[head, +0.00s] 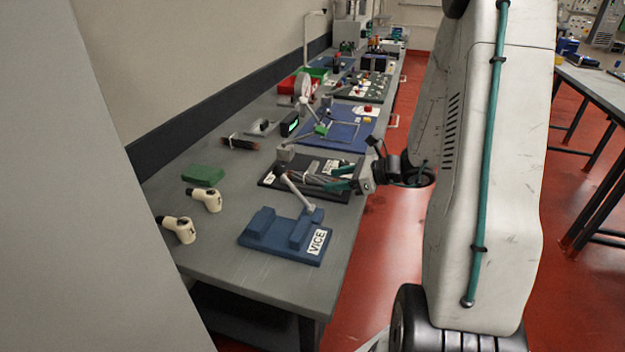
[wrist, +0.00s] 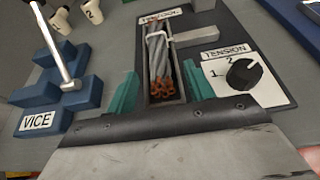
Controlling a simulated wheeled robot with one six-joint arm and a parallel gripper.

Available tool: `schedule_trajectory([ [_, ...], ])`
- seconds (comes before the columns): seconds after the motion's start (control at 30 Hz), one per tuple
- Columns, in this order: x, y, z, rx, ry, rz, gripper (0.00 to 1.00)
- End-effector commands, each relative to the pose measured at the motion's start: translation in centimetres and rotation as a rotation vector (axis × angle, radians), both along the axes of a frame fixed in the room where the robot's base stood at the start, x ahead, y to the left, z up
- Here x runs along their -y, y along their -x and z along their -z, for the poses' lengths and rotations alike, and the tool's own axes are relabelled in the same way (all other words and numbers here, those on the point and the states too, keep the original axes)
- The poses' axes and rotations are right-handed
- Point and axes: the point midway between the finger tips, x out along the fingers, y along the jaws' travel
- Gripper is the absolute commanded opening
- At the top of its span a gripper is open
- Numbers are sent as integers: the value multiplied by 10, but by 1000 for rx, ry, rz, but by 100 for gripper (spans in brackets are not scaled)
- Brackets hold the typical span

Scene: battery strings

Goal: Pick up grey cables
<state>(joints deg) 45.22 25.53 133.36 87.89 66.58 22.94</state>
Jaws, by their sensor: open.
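The grey cables (wrist: 158,58) lie as a bundle with copper-orange ends in a channel on the dark tension tool board (wrist: 213,22). A light band or clamp crosses them near their far end. In the head view the grey cables (head: 312,180) show on the same board, partly hidden by my gripper. My gripper (wrist: 162,90) is open, with one teal finger on each side of the copper ends. I cannot tell whether the fingers touch the cables or the channel. In the head view my gripper (head: 342,178) is at the board's right side.
A blue vice (head: 285,236) with a raised lever stands in front of the board. A tension dial (wrist: 243,75) is right of the channel. Two cream tools (head: 204,199), a green block (head: 202,174) and a dark bundle (head: 240,143) lie left.

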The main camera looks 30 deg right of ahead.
Motion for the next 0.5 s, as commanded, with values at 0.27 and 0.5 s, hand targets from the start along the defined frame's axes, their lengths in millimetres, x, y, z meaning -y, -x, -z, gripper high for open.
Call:
schedule_trajectory([
  [0.27,0,0,0,0,0,0,33],
  [0.5,0,0,0,1,-1,0,0],
])
